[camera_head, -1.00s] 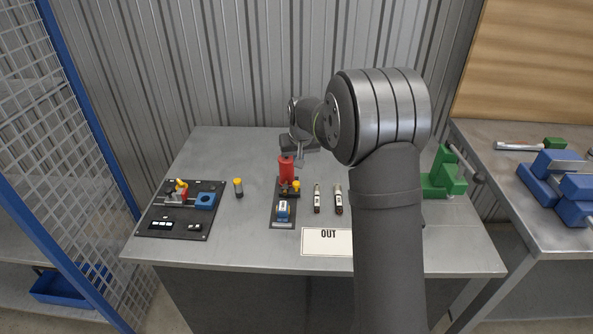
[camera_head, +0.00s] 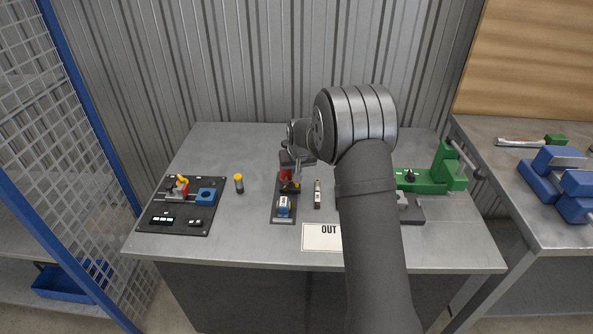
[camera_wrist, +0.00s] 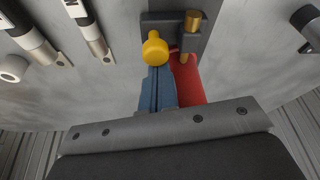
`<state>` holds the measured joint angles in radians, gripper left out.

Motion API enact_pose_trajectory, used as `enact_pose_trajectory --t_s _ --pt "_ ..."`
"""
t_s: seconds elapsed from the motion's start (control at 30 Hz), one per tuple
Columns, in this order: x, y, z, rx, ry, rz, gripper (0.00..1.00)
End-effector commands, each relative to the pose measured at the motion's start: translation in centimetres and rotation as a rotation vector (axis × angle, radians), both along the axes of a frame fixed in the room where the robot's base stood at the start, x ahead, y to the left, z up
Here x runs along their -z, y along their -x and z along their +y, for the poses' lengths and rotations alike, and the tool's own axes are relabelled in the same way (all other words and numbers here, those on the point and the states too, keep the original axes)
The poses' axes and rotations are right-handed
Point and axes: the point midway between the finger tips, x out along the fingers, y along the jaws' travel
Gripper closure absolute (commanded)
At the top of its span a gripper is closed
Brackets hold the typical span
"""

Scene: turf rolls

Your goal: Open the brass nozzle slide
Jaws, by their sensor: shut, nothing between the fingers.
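The nozzle unit stands on a black plate (camera_head: 284,221) near the middle of the table. It has a red cylinder (camera_head: 285,174), a yellow knob (camera_wrist: 155,48) and a brass piece (camera_wrist: 191,35) beside the knob. A blue and white block (camera_head: 283,207) sits at the plate's front. In the wrist view, my gripper (camera_wrist: 155,72) shows as two blue fingers shut together and empty, beside the red cylinder (camera_wrist: 187,80). The tips appear close to the yellow knob; I cannot tell whether they touch it.
A black panel (camera_head: 168,233) with a red and yellow lever lies left. A slim cartridge (camera_head: 317,195) and an OUT card (camera_head: 320,238) are right of the plate. A green fixture (camera_head: 446,170) stands right, partly behind my arm.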

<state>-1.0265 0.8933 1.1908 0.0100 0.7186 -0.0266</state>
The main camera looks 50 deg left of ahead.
Motion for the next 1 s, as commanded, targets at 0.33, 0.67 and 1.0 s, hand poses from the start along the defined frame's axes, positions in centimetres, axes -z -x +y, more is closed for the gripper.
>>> enact_pose_trajectory --t_s 0.33,0.67,1.0 --pt "0.0 0.6 -1.0 0.000 0.003 0.002 1.00" --pt "-0.7 0.7 -1.1 0.000 0.001 0.001 1.00" --pt "-6.1 1.7 -2.8 0.000 0.000 0.000 1.00"
